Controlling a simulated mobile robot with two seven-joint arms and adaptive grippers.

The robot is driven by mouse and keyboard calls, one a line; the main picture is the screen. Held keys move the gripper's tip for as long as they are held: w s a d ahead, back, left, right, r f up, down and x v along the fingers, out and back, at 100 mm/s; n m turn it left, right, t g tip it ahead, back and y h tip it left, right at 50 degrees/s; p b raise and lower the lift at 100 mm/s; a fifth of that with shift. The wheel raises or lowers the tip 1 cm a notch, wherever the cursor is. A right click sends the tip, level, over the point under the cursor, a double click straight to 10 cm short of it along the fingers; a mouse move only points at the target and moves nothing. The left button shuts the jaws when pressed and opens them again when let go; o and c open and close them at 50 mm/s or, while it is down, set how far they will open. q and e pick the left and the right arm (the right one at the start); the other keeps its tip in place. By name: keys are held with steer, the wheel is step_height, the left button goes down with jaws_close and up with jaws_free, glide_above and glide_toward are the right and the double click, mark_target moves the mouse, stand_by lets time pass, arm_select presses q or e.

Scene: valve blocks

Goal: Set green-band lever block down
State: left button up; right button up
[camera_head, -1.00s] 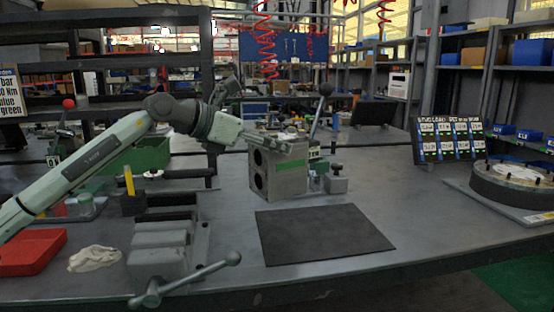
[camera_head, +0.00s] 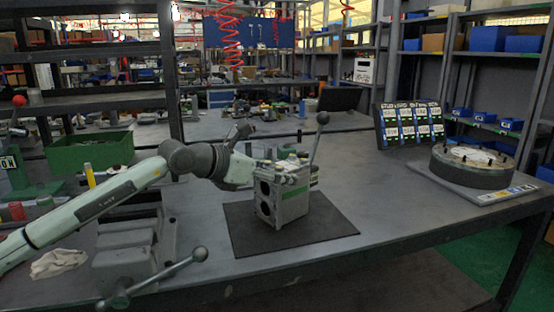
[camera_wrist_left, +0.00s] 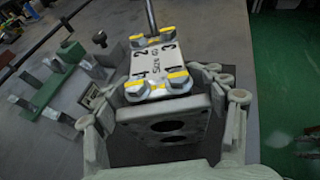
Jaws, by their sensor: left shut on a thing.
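The green-band lever block (camera_head: 283,205) is a grey block with round holes in one face, a green stripe on the other and a black-knobbed lever rising from it. It is upright over the middle of the dark mat (camera_head: 325,228); I cannot tell whether its base touches the mat. My left gripper (camera_head: 278,171) is shut on its upper part. In the left wrist view the block (camera_wrist_left: 165,122) shows its top plate with yellow-marked bolts, between the fingers of my left gripper (camera_wrist_left: 165,115). My right gripper is not in view.
A grey vise-like fixture (camera_head: 130,245) with a bar handle stands at the front left, beside a white cloth (camera_head: 58,263). A green bin (camera_head: 90,152) is at the left. A round fixture (camera_head: 472,167) and a sign board (camera_head: 410,125) stand at the right. The table between is clear.

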arm_select(q)
steer(key=shift+r, duration=0.2)
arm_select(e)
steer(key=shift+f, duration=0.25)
arm_select(q)
steer(key=shift+f, duration=0.1)
steer(key=o, duration=2)
steer(key=shift+f, duration=0.3)
steer(key=shift+c, duration=0.2)
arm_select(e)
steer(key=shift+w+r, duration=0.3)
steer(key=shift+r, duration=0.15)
arm_select(q)
steer(key=shift+r, duration=0.1)
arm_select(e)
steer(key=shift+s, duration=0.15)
